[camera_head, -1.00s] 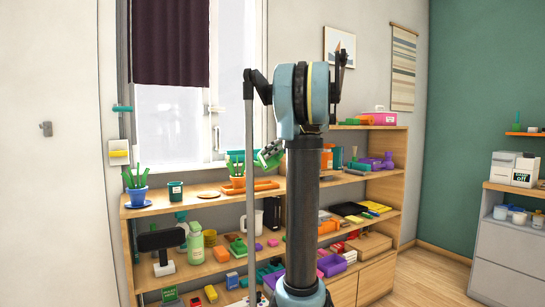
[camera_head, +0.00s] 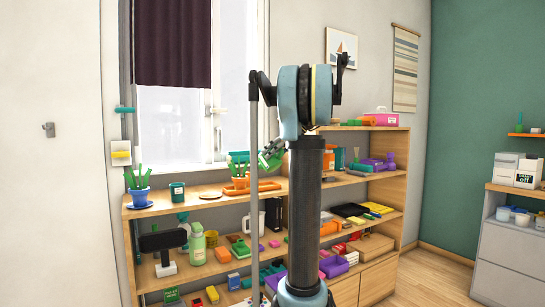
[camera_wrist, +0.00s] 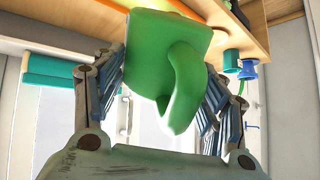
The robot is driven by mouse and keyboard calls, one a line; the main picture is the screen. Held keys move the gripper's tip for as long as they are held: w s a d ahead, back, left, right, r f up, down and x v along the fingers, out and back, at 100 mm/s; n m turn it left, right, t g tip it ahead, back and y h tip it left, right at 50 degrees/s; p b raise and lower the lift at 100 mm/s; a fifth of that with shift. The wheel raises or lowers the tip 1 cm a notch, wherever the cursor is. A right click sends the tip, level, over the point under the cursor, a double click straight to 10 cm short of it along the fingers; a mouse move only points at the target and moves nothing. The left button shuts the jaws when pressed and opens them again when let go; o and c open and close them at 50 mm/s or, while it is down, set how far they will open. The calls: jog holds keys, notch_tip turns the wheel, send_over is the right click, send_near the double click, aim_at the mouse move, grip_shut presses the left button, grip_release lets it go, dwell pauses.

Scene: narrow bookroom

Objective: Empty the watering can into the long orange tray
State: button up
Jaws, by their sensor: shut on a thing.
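The green watering can (camera_wrist: 165,45) fills the middle of the wrist view, with a curved green part pointing toward the camera. My gripper (camera_wrist: 165,85) has a finger on each side of it and is shut on it. In the head view the can (camera_head: 266,161) shows small and tilted beside my arm column, above the top shelf board. The long orange tray (camera_head: 232,191) lies on that board in front of the window, below and left of the can. I cannot tell whether anything is coming out of the can.
A blue pot with green stems (camera_head: 139,196) and a dark green cup (camera_head: 177,191) stand left of the tray. A plant pot (camera_head: 239,182) stands at the tray. The lower shelves (camera_head: 215,240) are crowded.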

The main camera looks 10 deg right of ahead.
jog(key=shift+w+a, duration=0.1)
dwell(0.4)
jog(key=shift+w+a+r+g+h, duration=0.1)
jog(key=shift+w+a+g+h, duration=0.05)
jog(key=shift+g+h, duration=0.25)
dwell(1.3)
jog(key=shift+w+a+g+h, duration=0.2)
jog(key=shift+g+h, duration=0.1)
dwell(0.3)
